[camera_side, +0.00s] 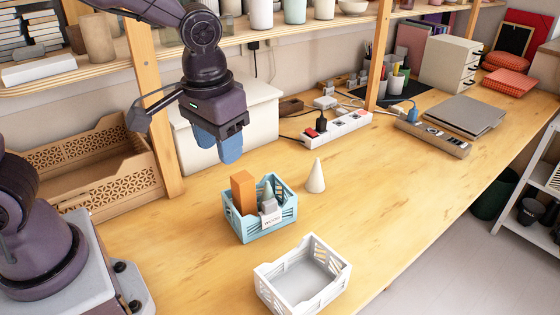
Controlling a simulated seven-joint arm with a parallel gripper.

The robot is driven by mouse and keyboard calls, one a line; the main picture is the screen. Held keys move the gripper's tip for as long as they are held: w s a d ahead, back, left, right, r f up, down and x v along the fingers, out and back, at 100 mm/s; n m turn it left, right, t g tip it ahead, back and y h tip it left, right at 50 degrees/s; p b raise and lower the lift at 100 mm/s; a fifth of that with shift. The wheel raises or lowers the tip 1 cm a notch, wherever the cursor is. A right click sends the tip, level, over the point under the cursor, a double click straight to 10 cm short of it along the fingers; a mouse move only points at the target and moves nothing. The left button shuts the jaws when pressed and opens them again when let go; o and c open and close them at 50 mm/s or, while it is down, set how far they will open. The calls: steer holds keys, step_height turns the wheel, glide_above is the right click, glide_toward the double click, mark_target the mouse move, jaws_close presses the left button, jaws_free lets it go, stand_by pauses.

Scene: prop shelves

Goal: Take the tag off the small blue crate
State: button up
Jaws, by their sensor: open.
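The small blue crate (249,229) stands on the wooden table in the middle of the view. A small whitish tag (272,217) with dark print is on its front right side; how it is fastened is too small to tell. An orange block (242,192) and grey pointed pieces (268,198) stand in the crate. My gripper (217,148) hangs above and behind the crate, to its upper left, with blue fingertips pointing down. It is open, empty and apart from the crate and the tag.
A white crate (318,255), empty, stands in front of the blue one. A white cone (316,176) stands just right of the blue crate. A wooden crate (90,165), shelf posts and a power strip (337,127) are behind. The table's right front is clear.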

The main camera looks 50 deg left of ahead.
mark_target(270, 202)
steer(key=w+d+f+n+y, duration=0.25)
steer(key=w+f+n, duration=0.65)
steer(key=n, duration=0.6)
steer(key=shift+g, duration=0.3)
steer(key=x, duration=0.3)
steer(key=w+a+x, duration=0.1)
steer(key=x, duration=0.7)
steer(key=shift+w+a+r, duration=0.1)
steer(key=shift+w+a, duration=0.1)
steer(key=c, duration=0.8)
